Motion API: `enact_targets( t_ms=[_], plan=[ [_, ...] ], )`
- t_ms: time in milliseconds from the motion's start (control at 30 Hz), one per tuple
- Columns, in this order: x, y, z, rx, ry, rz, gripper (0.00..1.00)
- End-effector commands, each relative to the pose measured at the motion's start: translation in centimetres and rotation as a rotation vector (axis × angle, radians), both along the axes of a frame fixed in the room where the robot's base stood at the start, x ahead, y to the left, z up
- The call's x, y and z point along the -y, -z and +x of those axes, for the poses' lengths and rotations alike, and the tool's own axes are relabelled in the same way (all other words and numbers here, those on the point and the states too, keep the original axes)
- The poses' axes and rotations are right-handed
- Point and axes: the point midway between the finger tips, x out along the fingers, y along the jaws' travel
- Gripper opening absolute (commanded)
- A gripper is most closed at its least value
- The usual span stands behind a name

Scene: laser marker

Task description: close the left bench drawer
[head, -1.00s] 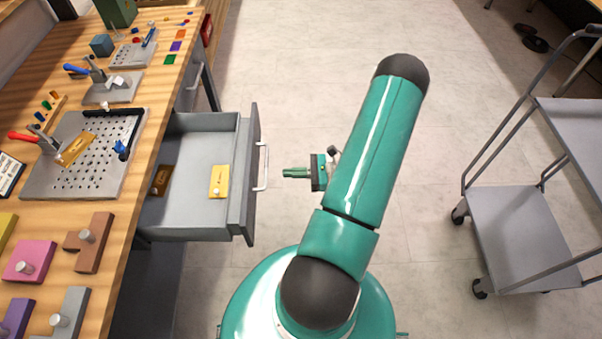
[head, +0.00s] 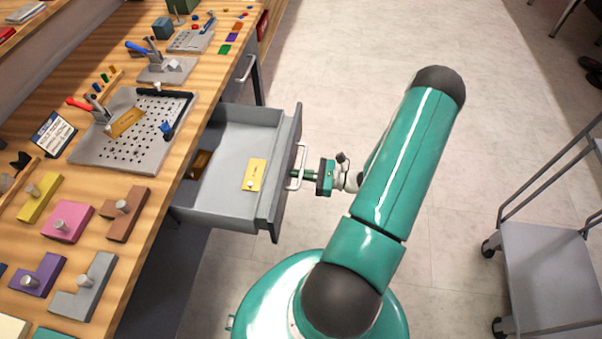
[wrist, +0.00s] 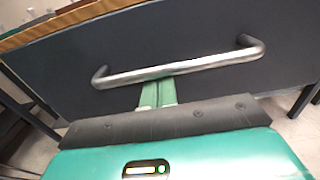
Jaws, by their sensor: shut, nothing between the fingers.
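The grey bench drawer (head: 228,208) is pulled out from the bench in the head view. A yellow plate (head: 254,174) and a brown piece (head: 200,163) lie inside it. Its dark front carries a silver bar handle (head: 299,166), which spans the wrist view (wrist: 180,68). My gripper (head: 308,174) is shut and empty, level with the handle. In the wrist view its green fingers (wrist: 158,92) reach to the handle bar, and their tips are hidden behind it. I cannot tell whether they touch the drawer front.
The wooden bench top (head: 150,215) holds coloured blocks, a perforated plate (head: 136,148) and toggle clamps. Another drawer handle (head: 243,70) shows farther along the bench. A grey cart (head: 548,265) stands at right. Floor between is clear.

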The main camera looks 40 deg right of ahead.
Motion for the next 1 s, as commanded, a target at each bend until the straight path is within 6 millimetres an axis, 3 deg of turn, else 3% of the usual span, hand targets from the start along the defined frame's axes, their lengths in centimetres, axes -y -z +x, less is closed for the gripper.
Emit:
enact_targets(
  t_ms=[167,367,1000],
  plan=[
    [-1.0,0.0,1.1,0.001,-0.004,0.002,0.00],
    [-3.3,0.0,4.0,0.001,-0.006,0.002,0.00],
    [-13.8,0.0,17.6,0.001,-0.005,0.002,0.00]
  ],
)
